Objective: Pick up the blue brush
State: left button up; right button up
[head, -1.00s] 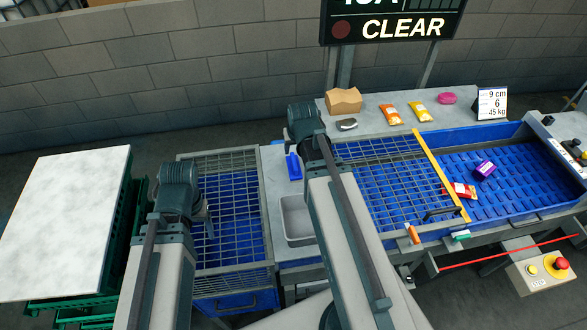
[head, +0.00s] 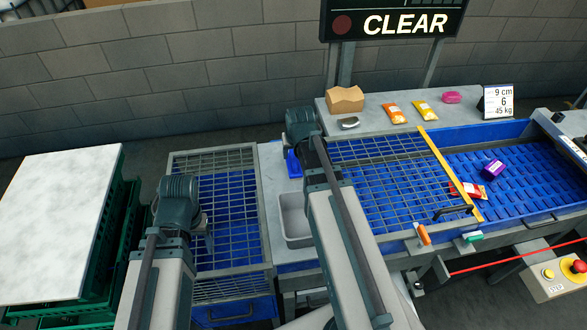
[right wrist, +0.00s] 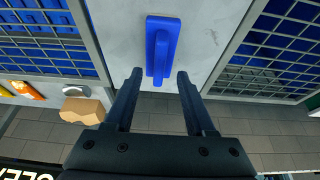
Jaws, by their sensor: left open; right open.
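The blue brush (head: 293,164) lies on the grey worktop strip between the mesh-covered bin and the conveyor. In the head view my right wrist partly covers it. In the right wrist view the brush (right wrist: 162,48) shows its raised handle and flat base. My right gripper (right wrist: 158,76) is open, with its fingers apart on either side of the handle's lower end in that view. Contact cannot be made out. My left gripper (head: 208,228) is open and empty over the mesh-covered bin.
A grey tray (head: 296,234) is set in the worktop near the brush. A cardboard box (head: 345,97) and a grey item (head: 349,123) stand on the back shelf.

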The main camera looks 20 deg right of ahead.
aim_at(294, 158)
pick_arm(q)
notch_tip(294, 158, down, 3)
jog(key=shift+f+b, duration=0.15)
jog(key=shift+b, duration=1)
pick_arm(e)
jog(key=x, duration=0.3)
jog(key=shift+d+f, duration=0.1)
jog(key=shift+f, duration=0.1)
jog(key=shift+r, duration=0.1)
pick_arm(q)
jog(key=shift+f, duration=0.15)
pick_arm(e)
jog(key=shift+f, duration=0.3)
grip_shut()
